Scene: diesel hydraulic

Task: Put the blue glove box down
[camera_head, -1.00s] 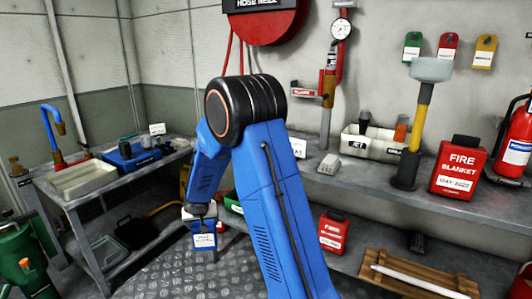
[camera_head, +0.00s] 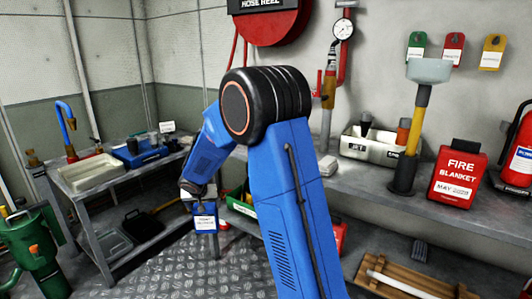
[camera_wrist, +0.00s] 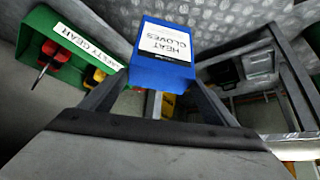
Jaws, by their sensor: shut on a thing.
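The blue glove box (camera_wrist: 162,62) has a white label reading HEAT GLOVES, upside down in the wrist view. My gripper (camera_wrist: 160,84) is shut on it, with one dark finger at each side. The box hangs beyond the fingers over patterned metal floor. In the head view the blue glove box (camera_head: 205,218) is below my wrist, above the floor between the left bench and the right shelf. My gripper's fingers are too small to make out there.
A green SAFETY GEAR crate (camera_wrist: 68,52) is left of the box in the wrist view. The left bench holds a pale tray (camera_head: 92,174) and has a lower shelf. A red fire blanket box (camera_head: 460,172) stands on the right shelf. Checker-plate floor (camera_head: 195,268) is clear.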

